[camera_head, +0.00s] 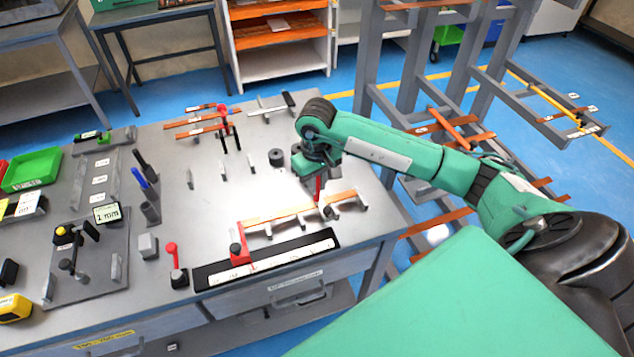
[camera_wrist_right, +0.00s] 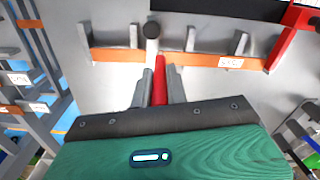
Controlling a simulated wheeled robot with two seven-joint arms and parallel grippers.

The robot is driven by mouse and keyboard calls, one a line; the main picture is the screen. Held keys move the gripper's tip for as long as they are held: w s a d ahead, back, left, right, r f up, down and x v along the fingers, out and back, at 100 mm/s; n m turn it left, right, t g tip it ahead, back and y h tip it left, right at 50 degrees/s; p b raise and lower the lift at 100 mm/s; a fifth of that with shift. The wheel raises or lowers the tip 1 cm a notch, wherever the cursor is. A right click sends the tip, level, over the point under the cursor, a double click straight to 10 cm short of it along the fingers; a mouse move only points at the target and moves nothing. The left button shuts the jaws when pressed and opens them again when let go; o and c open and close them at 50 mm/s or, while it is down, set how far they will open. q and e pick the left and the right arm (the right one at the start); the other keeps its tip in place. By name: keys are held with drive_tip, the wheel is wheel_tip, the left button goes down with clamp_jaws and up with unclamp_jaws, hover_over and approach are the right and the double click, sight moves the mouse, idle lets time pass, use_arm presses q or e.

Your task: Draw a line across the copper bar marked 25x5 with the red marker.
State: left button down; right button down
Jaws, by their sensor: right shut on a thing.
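My right gripper (camera_head: 318,183) is shut on the red marker (camera_head: 319,189). The marker also shows between the fingers in the right wrist view (camera_wrist_right: 160,82). A copper bar (camera_head: 280,216) lies across several grey supports near the table's front right edge. In the right wrist view the bar (camera_wrist_right: 190,58) runs left to right ahead of my fingers, with a white label (camera_wrist_right: 230,62) too small to read surely. The marker's far end overlaps the bar's near edge in that view; I cannot tell whether they touch. No drawn line shows on the bar. My left gripper is not in view.
Other copper bars (camera_head: 195,130) lie farther back. A red-handled tool (camera_head: 174,262) stands left; a rack (camera_head: 410,80) stands right.

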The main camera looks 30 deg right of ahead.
drive_tip(key=shift+s+b, duration=0.15)
drive_tip(key=shift+b, duration=0.75)
idle(1.0)
drive_tip(key=shift+w+d+b, duration=0.25)
drive_tip(key=shift+w+b, duration=0.9)
drive_tip(key=shift+b, duration=1.75)
idle(2.3)
drive_tip(key=shift+w+b, duration=0.2)
drive_tip(key=shift+b, duration=0.15)
idle(0.5)
